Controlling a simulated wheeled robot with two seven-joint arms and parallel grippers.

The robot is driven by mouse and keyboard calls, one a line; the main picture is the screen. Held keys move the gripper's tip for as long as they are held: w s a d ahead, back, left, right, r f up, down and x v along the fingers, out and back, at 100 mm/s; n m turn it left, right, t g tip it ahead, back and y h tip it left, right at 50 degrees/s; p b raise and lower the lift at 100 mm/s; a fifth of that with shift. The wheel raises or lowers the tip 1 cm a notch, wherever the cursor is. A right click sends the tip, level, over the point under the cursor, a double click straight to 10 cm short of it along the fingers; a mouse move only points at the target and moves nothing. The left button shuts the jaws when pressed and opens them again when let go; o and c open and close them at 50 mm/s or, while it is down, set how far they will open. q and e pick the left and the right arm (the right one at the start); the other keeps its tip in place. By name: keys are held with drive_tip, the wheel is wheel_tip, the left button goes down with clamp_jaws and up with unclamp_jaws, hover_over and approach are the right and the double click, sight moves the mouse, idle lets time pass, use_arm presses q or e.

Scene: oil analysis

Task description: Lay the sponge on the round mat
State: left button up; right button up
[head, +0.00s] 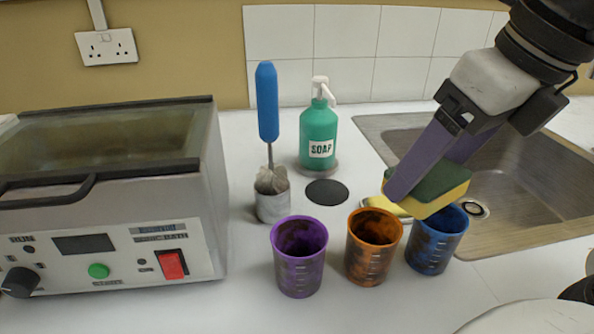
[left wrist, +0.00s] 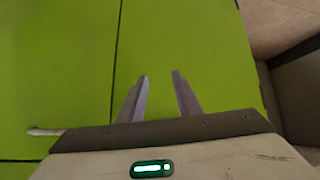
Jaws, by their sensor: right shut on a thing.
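The sponge (head: 447,187), yellow with a green top, is in the head view at the right. My right gripper (head: 416,190) is shut on it and holds it raised above the counter, behind and above the orange and blue cups. The round mat (head: 326,192) is a dark flat disc on the counter, left of the sponge and in front of the soap bottle; nothing lies on it. My left gripper (left wrist: 160,78) shows only in the left wrist view, its fingers apart and empty, facing green cabinet fronts.
Purple (head: 299,257), orange (head: 373,248) and blue (head: 436,240) cups stand in front. A yellow item (head: 385,206) lies partly hidden under the sponge. A soap bottle (head: 319,130), a blue-handled brush (head: 268,105) in a holder, a sink (head: 500,200) and a water bath (head: 110,190) surround the mat.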

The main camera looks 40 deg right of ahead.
drive_tip(key=shift+w+r, duration=0.15)
drive_tip(key=shift+w, duration=0.2)
drive_tip(key=w+d+p, duration=0.2)
drive_tip(key=w+p, duration=0.6)
drive_tip(key=w, duration=0.9)
wheel_tip(320, 180, down, 7)
drive_tip(key=shift+w+f+b, duration=0.1)
drive_tip(key=shift+w+b, duration=0.05)
drive_tip(key=shift+b, duration=0.95)
drive_tip(key=shift+f+b, duration=0.45)
drive_tip(key=shift+f, duration=2.05)
use_arm(q)
drive_tip(key=r, duration=0.3)
drive_tip(key=shift+s+r, duration=0.2)
drive_tip(key=shift+s, duration=0.1)
drive_tip(key=shift+d, duration=0.1)
